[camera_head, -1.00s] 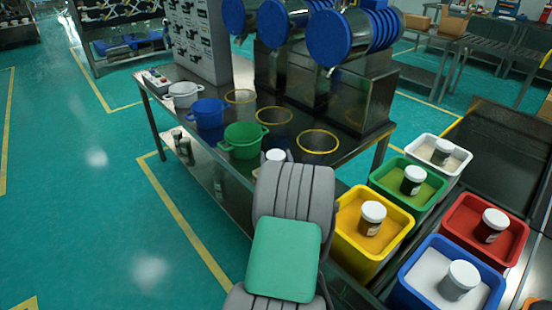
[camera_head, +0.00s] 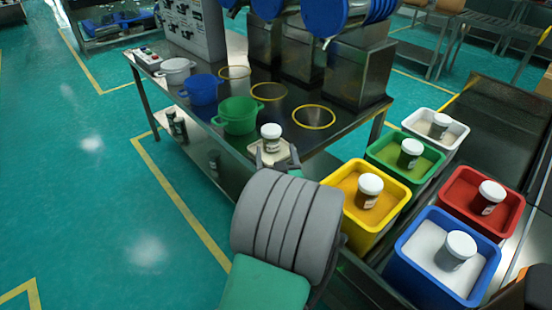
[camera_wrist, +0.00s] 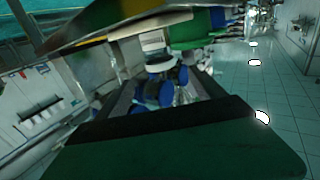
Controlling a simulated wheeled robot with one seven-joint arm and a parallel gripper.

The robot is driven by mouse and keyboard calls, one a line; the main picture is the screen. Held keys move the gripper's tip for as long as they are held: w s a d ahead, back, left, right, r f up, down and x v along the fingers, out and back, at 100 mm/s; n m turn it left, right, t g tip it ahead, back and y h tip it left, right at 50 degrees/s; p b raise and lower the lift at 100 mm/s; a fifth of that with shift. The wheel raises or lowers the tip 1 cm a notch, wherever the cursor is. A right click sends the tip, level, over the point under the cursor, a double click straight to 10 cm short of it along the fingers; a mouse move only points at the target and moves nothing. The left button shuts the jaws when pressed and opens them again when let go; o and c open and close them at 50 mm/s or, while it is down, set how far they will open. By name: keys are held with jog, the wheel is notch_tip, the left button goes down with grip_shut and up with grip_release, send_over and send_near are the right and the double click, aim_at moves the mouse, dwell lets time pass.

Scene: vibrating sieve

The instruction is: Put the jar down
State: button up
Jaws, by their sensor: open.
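A jar (camera_head: 271,137) with a white lid and a dark body stands upright on a light tan square (camera_head: 285,153) at the front right edge of the dark table, in the head view. My gripper (camera_head: 277,166) is open just in front of it, with its fingers low beside the square. My arm hides part of the gripper, and I cannot tell whether a finger touches the jar.
A green pot (camera_head: 238,116), blue pot (camera_head: 201,90) and white pot (camera_head: 175,71) stand left of the jar. A yellow ring (camera_head: 314,117) marks table space to its right. Yellow (camera_head: 346,215), green, white, red and blue (camera_head: 432,283) bins holding jars stand right.

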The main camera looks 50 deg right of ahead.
jog(key=w+a+f+n+y, duration=0.2)
jog(key=w+a+n+y, duration=0.3)
jog(key=a, duration=0.5)
jog(key=w+a+f+n+y, duration=0.25)
jog(key=w+a+y, duration=0.45)
jog(key=a, duration=0.4)
jog(key=s+a+n+g+y, duration=0.25)
jog(key=a+g, duration=0.25)
jog(key=a, duration=0.7)
jog(key=s+a+r+g+h, duration=0.1)
jog(key=s+a+g, duration=0.4)
jog(key=s, duration=0.5)
jog(key=shift+s+a+m, duration=0.3)
jog(key=shift+s+a, duration=0.05)
jog(key=shift+a, duration=0.6)
jog(key=shift+s, duration=0.1)
